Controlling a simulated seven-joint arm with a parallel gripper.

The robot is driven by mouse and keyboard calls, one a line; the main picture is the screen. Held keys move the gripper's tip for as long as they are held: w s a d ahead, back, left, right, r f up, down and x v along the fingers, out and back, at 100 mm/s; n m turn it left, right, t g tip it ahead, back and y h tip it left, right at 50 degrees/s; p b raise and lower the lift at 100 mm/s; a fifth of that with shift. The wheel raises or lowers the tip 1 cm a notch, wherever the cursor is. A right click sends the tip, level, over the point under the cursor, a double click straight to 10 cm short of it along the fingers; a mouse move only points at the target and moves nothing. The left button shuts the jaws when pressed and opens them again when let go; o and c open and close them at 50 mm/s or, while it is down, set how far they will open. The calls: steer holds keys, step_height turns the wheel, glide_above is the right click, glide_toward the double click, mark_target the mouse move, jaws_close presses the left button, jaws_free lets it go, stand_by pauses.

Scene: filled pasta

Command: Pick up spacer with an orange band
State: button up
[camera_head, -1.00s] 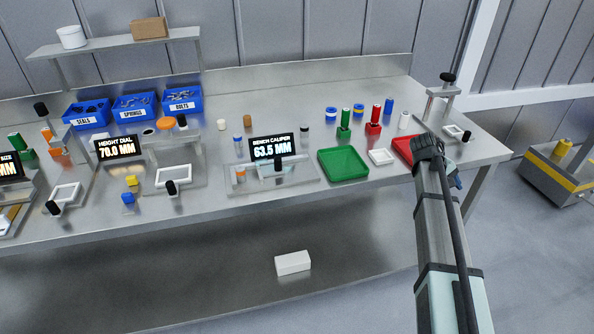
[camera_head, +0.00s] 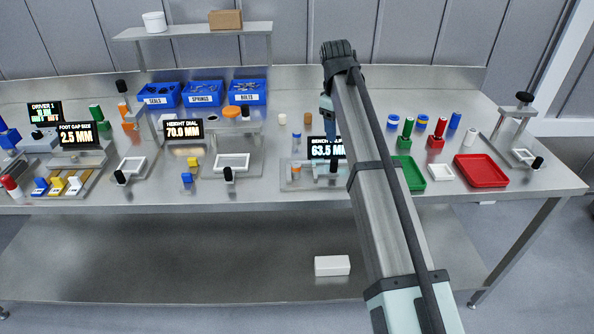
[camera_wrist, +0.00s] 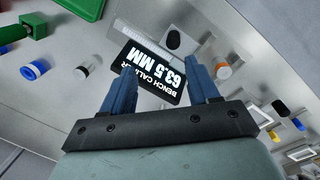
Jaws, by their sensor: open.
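A small round piece with a white top and an orange band (camera_wrist: 223,71) shows in the wrist view, just right of my right finger. In the head view a small orange-banded piece (camera_head: 295,169) stands at the left end of the bench caliper (camera_head: 312,181), left of my arm; I take it to be the spacer. My gripper (camera_wrist: 160,70) is open and empty, pointing down above the caliper, with its display (camera_wrist: 153,73) between the fingers. In the head view, one blue finger of my gripper (camera_head: 329,119) shows, and my arm hides part of the caliper.
A green tray (camera_head: 413,180), white square tray (camera_head: 440,172) and red tray (camera_head: 480,171) lie to the right. The height dial fixture (camera_head: 232,163) stands left. Blue bins (camera_head: 203,94) line the back.

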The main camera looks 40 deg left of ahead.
steer(key=n+g, duration=0.1)
steer(key=n, duration=0.1)
glide_toward(296, 164)
steer(key=f, duration=0.3)
steer(key=shift+w+d+f+y, duration=0.15)
steer(key=shift+w+d+y, duration=0.1)
steer(key=shift+d+y, duration=0.05)
steer(key=shift+s+f, duration=0.15)
steer(key=shift+f, duration=1.15)
steer(key=shift+s+f, duration=0.1)
steer(key=shift+f, duration=1.25)
jaws_close()
